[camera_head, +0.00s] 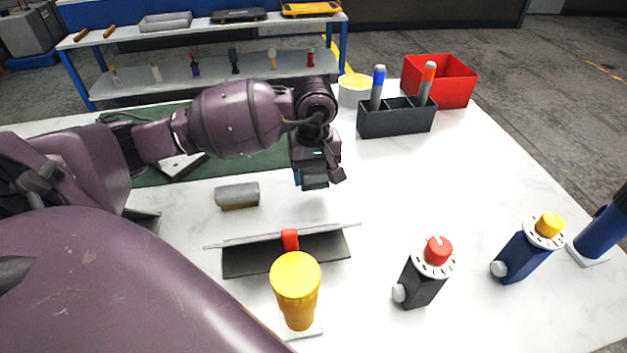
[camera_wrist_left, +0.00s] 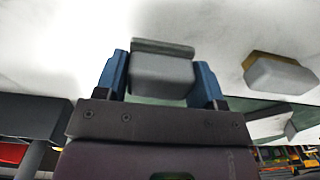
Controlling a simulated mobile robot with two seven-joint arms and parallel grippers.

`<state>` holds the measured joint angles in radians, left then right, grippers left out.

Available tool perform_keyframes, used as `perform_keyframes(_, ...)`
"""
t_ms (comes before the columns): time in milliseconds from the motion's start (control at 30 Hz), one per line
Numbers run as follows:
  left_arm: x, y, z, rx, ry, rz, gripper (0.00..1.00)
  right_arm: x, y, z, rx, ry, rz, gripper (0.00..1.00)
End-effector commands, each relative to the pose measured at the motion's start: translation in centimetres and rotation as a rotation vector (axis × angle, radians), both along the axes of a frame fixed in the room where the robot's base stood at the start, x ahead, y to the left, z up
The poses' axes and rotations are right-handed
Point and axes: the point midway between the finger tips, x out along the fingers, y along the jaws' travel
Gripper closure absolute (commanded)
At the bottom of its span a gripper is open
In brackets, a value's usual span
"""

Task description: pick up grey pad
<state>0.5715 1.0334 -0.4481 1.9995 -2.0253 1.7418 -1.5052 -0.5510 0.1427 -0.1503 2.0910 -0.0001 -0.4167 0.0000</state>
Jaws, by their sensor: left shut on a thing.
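My left gripper (camera_head: 314,182) points down over the white table, right of the middle of the green mat's near edge. In the left wrist view its blue fingers (camera_wrist_left: 162,82) are shut on the sides of the grey pad (camera_wrist_left: 163,73), a grey block with a darker grey-green strip along one side. In the head view the gripper hides the pad, and I cannot tell how high it is above the table. A similar grey block with a brown underside (camera_head: 238,195) lies left of the gripper; it also shows in the left wrist view (camera_wrist_left: 280,76). My right gripper is not in view.
A dark angled plate with a red clip (camera_head: 287,250) and a yellow-topped object (camera_head: 297,290) stand in front. Black (camera_head: 427,275) and blue (camera_head: 528,250) dial boxes stand right. A black pen holder (camera_head: 396,122) and red bin (camera_head: 440,80) stand behind. The table's centre right is clear.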

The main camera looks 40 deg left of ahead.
Motion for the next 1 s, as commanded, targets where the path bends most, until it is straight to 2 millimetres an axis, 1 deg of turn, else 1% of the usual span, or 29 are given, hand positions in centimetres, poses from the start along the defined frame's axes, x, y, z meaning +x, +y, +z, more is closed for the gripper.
perform_keyframes(33, 0.2, 0.1, 1.6, 0.002, -0.01, -0.001, 0.61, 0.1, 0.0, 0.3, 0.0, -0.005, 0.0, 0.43)
perform_keyframes(167, 0.1, 0.1, 5.0, 0.003, -0.01, 0.0, 0.61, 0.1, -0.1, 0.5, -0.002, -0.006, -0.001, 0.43)
perform_keyframes(200, 0.1, 0.0, 6.1, 0.002, -0.011, -0.001, 0.61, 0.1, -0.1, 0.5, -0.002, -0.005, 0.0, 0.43)
perform_keyframes(400, 0.1, 0.0, 11.0, 0.001, -0.009, 0.0, 0.61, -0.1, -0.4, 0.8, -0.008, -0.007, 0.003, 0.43)
perform_keyframes(500, 0.1, 0.0, 13.1, 0.001, -0.006, 0.0, 0.61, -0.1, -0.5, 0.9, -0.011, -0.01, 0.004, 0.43)
perform_keyframes(600, 0.0, 0.0, 14.7, -0.001, -0.006, 0.0, 0.61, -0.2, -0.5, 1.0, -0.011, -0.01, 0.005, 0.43)
perform_keyframes(700, 0.1, 0.0, 15.8, 0.0, -0.004, 0.0, 0.61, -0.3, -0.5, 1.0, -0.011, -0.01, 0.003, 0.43)
perform_keyframes(833, 0.1, 0.0, 16.6, 0.0, -0.003, 0.0, 0.61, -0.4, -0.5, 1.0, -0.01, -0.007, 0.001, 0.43)
perform_keyframes(1000, 0.0, 0.0, 17.0, -0.001, -0.002, 0.0, 0.61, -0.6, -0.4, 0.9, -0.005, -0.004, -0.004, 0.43)
